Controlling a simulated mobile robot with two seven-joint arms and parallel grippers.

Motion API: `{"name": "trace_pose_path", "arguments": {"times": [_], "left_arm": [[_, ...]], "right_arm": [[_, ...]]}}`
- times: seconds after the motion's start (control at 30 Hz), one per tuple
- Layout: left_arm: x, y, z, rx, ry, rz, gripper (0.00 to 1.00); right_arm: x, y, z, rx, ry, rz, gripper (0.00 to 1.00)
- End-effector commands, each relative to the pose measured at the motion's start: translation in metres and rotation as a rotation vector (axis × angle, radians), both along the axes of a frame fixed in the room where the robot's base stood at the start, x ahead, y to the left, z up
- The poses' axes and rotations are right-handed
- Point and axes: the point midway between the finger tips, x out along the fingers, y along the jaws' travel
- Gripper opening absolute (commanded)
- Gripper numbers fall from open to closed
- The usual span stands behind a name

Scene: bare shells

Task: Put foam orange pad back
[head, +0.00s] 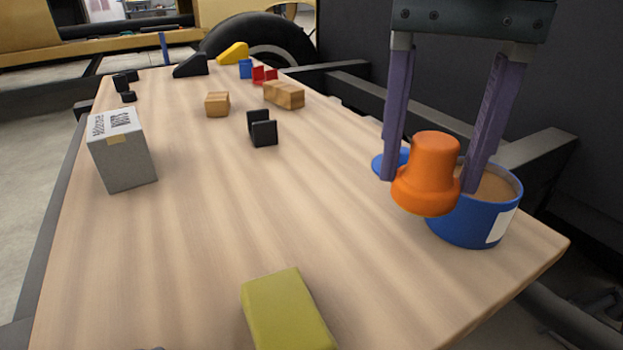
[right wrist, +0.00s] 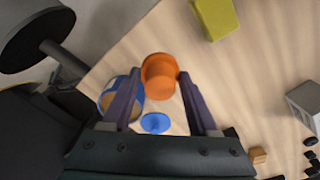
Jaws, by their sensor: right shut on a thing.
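The orange pad (head: 430,165) is a rounded, knob-like piece with a wider lower rim. My right gripper (head: 428,182) is shut on it, with a purple finger on each side. The pad is in front of and partly over a round blue tub (head: 470,225) with a brown inside and a white label. The pad also shows between the fingers in the right wrist view (right wrist: 160,78), next to the blue tub (right wrist: 107,100). A flat blue disc (right wrist: 155,123) lies near the tub, partly hidden in the head view. My left gripper is out of view.
A yellow-green block (head: 287,312) lies at the near edge. A grey box (head: 122,150) stands at the left. A black bracket (head: 262,130), wooden blocks (head: 284,95) and small red pieces (head: 264,75) lie farther back. The table's middle is clear.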

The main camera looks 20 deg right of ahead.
Motion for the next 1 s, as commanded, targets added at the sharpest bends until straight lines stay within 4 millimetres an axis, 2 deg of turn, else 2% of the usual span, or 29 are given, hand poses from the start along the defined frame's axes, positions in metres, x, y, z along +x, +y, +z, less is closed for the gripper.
{"name": "trace_pose_path", "arguments": {"times": [0.03, 0.2, 0.47, 0.7, 1.0], "left_arm": [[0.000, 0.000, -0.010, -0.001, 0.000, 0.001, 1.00], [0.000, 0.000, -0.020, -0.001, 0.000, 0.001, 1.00], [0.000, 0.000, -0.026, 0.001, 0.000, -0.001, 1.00], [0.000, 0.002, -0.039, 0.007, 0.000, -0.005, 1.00], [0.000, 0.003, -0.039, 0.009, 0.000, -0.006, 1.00]], "right_arm": [[-0.001, 0.000, -0.021, 0.001, 0.006, 0.000, 0.15], [-0.001, 0.000, -0.058, 0.002, 0.004, -0.001, 0.15], [0.000, 0.000, -0.078, 0.002, -0.001, 0.000, 0.15], [0.000, 0.000, -0.114, 0.002, 0.001, -0.001, 0.15], [0.000, 0.000, -0.115, 0.002, -0.001, 0.000, 0.15]]}}
